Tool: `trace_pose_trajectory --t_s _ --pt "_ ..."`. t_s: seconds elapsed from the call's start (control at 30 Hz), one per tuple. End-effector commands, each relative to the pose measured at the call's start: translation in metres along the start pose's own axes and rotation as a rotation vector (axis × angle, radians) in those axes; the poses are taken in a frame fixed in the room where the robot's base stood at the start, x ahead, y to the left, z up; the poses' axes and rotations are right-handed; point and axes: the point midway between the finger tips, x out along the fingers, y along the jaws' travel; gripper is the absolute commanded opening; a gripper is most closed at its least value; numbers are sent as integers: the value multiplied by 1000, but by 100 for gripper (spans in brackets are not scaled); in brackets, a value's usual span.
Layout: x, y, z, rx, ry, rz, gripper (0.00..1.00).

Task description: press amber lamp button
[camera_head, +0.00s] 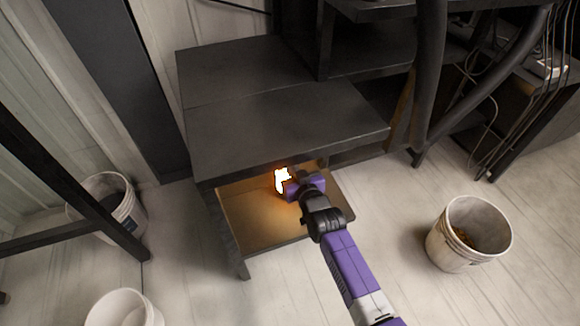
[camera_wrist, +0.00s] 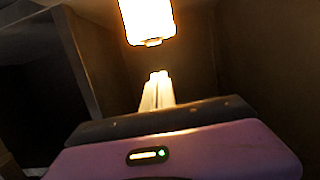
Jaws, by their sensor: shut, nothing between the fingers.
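The amber lamp (camera_head: 283,179) glows brightly inside the open lower compartment of the dark cabinet. In the wrist view the lit lamp (camera_wrist: 147,18) hangs at the top, with a small tab at its lower edge; I cannot tell whether this is the button. My gripper (camera_wrist: 158,76) is shut and empty, its fingertips just below the lamp with a small visible gap in the picture. In the head view my purple gripper (camera_head: 288,189) reaches into the compartment beside the lamp and hides part of it.
The dark cabinet top (camera_head: 270,120) overhangs the compartment, whose lit wooden floor (camera_head: 255,222) is bare. A white bucket (camera_head: 458,250) stands on the floor at right. Another bucket (camera_head: 120,215) stands at left behind a dark frame. Pipes and cables run at upper right.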

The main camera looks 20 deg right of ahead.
Motion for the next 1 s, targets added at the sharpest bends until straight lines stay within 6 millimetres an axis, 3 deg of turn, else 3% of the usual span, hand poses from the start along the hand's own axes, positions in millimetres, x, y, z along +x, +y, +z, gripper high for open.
trace_pose_trajectory --t_s 0.03,0.1,0.4,0.6,1.0 --pt "-17 0 2 -2 -12 -1 0" --pt "-32 -1 0 -2 -9 -2 0" --pt "-79 2 -1 -2 -3 2 0" --pt "-89 0 0 0 -1 0 0" --pt "-89 0 0 0 0 0 0"
